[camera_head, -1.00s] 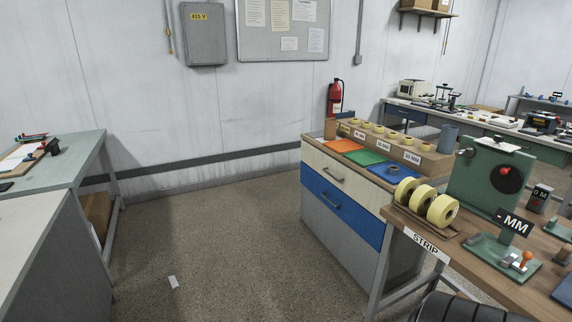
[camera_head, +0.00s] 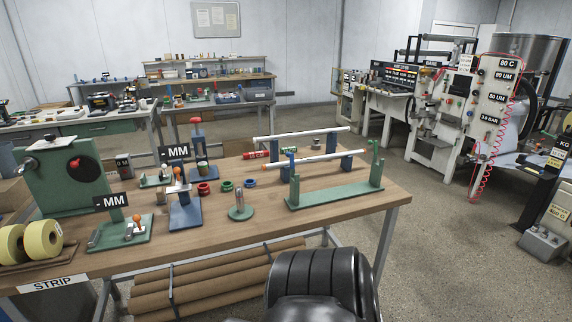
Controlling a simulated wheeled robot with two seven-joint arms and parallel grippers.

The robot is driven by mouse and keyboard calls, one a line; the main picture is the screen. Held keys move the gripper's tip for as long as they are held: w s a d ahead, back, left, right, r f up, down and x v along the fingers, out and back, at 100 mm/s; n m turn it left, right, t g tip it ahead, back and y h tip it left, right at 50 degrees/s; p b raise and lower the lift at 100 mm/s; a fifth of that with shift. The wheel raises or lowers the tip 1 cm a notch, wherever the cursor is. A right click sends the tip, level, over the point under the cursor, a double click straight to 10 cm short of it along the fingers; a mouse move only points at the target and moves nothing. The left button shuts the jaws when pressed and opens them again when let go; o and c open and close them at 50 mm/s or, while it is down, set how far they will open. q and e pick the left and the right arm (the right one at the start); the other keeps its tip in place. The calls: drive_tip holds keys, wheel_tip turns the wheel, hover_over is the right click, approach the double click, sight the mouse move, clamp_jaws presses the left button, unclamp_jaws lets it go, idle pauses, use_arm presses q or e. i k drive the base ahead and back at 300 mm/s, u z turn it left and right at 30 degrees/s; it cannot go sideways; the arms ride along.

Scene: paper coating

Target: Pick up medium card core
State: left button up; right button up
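No part that I can surely name as the medium card core shows. Long brown card tubes (camera_head: 215,277) lie stacked on the rack under the wooden bench (camera_head: 330,222); their sizes are hard to compare. On the bench top are small rings: red (camera_head: 203,188), green (camera_head: 227,185) and blue (camera_head: 250,182). A white rod (camera_head: 330,160) spans a green stand (camera_head: 335,196). Neither of my grippers is in view.
Cream tape rolls (camera_head: 42,240), a green machine (camera_head: 65,180) and small gauges stand on the bench's left. A black ribbed shape (camera_head: 318,280) at the bottom centre is unclear. Open floor (camera_head: 455,245) lies to the right, before coating machinery (camera_head: 490,100).

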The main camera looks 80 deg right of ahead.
sight(203, 172)
drive_tip(key=z, duration=2.4)
